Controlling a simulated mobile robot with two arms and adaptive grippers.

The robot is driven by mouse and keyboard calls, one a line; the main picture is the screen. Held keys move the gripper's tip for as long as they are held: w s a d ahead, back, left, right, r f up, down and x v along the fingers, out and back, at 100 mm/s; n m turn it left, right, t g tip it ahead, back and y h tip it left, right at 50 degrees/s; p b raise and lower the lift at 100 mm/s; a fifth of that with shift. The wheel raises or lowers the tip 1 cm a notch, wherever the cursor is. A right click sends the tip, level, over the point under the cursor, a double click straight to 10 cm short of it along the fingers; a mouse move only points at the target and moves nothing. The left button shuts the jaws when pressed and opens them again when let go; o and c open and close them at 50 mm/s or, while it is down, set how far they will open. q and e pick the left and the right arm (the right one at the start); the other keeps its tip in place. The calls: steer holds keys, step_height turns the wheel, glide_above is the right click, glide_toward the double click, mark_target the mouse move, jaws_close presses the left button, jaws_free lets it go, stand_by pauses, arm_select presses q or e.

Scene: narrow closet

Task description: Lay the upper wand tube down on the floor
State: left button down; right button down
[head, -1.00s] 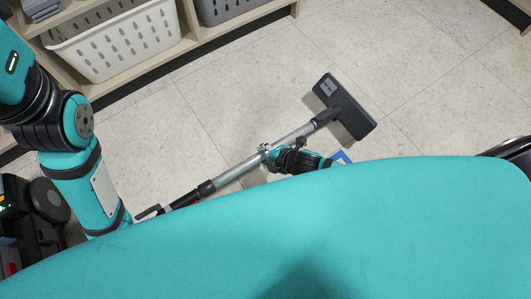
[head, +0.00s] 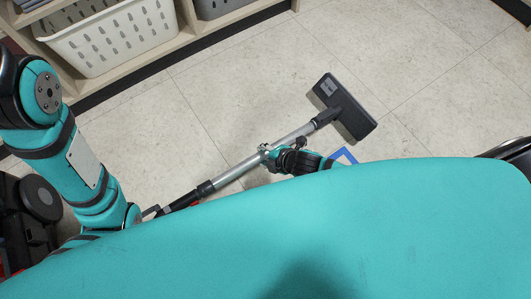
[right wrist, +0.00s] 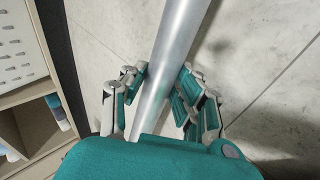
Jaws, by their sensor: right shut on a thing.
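The vacuum wand's silver tube (head: 237,171) runs diagonally in the head view. A black floor head (head: 345,106) is at its upper right end, and a black collar (head: 205,188) and dark handle part (head: 180,202) are at its lower left. I cannot tell where upper and lower tubes join. My right gripper (head: 266,150) is shut on the tube near its middle. The right wrist view shows the silver tube (right wrist: 172,65) between the fingers (right wrist: 160,88).
A white perforated basket (head: 115,40) stands on a wooden shelf at the upper left, with a grey basket (head: 220,8) beside it. The tiled floor around the floor head is clear.

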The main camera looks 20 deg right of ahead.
steer(key=shift+w+f, duration=0.1)
steer(key=shift+f, duration=0.25)
steer(key=c, duration=1)
jaws_free()
steer(key=shift+o, duration=0.4)
steer(key=shift+f, duration=0.25)
steer(key=v, duration=1.2)
